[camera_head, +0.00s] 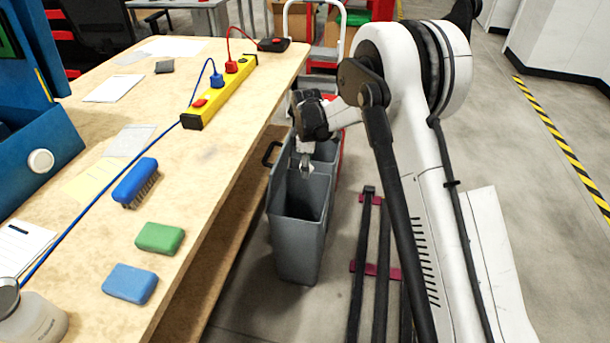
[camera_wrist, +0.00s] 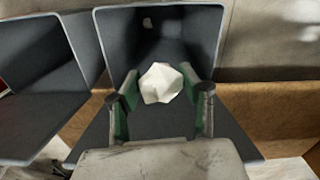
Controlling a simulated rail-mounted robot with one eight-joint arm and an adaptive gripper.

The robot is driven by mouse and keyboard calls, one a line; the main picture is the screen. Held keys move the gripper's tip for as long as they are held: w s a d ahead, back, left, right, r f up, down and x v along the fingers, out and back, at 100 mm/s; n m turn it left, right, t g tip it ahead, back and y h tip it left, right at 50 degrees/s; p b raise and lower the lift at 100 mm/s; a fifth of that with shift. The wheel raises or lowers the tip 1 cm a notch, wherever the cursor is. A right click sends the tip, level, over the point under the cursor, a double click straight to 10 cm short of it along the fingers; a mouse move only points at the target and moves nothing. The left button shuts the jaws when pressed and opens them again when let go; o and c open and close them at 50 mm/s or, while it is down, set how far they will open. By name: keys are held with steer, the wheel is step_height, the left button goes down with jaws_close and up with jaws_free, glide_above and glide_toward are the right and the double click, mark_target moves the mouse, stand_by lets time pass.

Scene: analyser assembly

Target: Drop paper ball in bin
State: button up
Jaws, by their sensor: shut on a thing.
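A crumpled white paper ball (camera_wrist: 161,83) is held between the two green-padded fingers of my gripper (camera_wrist: 162,92) in the wrist view. The grey bin (camera_wrist: 205,40) opens behind and around the ball in that view, and a small pale spot shows inside it. In the head view my gripper (camera_head: 305,165) hangs over the grey bin (camera_head: 297,240) beside the table. The ball is too small to make out clearly there. I cannot tell exactly how high the ball is relative to the rim.
A second grey bin (camera_wrist: 45,80) stands beside the first. The wooden table (camera_head: 205,160) edge runs close along the bins' left side in the head view. On it lie a yellow power strip (camera_head: 220,92), a blue brush (camera_head: 135,183) and sponges (camera_head: 160,238). Dark rails (camera_head: 368,270) lie on the floor.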

steer(key=shift+a+f, duration=0.25)
steer(key=shift+f, duration=0.1)
step_height(320, 180, down, 8)
steer(key=b, duration=0.3)
steer(key=shift+r, duration=0.15)
steer(key=o, duration=0.8)
steer(key=shift+r, duration=0.1)
step_height(320, 180, up, 12)
steer(key=shift+f, duration=0.1)
stand_by(0.5)
